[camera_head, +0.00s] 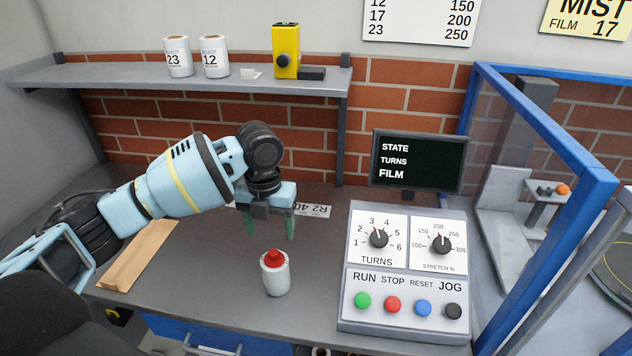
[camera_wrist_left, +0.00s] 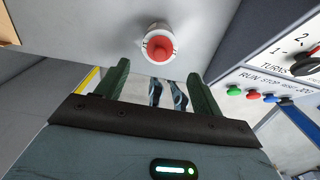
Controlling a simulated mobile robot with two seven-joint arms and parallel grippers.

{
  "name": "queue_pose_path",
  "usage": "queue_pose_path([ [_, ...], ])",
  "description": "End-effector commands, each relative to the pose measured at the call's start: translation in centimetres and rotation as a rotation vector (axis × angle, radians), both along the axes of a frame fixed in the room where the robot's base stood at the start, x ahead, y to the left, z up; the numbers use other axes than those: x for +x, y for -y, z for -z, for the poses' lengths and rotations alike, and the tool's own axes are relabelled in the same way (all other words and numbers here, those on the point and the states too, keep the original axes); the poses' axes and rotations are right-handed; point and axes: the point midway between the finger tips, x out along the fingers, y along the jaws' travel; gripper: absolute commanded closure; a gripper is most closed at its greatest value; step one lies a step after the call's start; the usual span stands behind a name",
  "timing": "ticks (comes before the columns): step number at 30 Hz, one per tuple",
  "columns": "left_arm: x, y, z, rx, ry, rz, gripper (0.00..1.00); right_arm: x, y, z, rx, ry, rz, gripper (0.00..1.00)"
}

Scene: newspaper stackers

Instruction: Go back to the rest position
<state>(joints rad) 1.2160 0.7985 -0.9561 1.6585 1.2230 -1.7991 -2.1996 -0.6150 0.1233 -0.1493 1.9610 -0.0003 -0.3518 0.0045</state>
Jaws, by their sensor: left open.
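My left gripper (camera_head: 270,226) is above the grey worktop (camera_head: 215,275), its two green fingers apart and pointing down with nothing between them. A white bottle with a red cap (camera_head: 275,272) stands upright on the worktop, in front of the gripper and apart from it. In the left wrist view, the red-capped bottle (camera_wrist_left: 160,43) is beyond the open fingertips of my left gripper (camera_wrist_left: 160,78). My right gripper does not show.
A control box (camera_head: 405,270) with two dials and several coloured buttons stands right of the bottle. A blue-framed machine (camera_head: 545,125) is at the right. A cardboard strip (camera_head: 140,255) lies left.

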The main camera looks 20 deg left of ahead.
Motion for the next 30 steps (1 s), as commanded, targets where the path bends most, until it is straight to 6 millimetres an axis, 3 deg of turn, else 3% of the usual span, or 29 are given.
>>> queue_pose_path([
  [5, -0.2, 0.3, 0.4, -0.002, -0.002, -0.008, 0.33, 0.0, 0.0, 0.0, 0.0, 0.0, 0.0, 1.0],
  [11, -2.2, 3.6, 4.7, -0.026, -0.004, -0.124, 0.33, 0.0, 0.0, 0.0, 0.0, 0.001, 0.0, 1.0],
  [21, -9.4, 11.1, 12.9, -0.151, -0.009, -0.585, 0.33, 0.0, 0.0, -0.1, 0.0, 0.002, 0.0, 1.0],
  [30, -16.7, 14.5, 17.1, -0.27, -0.066, -1.154, 0.33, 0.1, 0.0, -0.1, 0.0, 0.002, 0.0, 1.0],
])
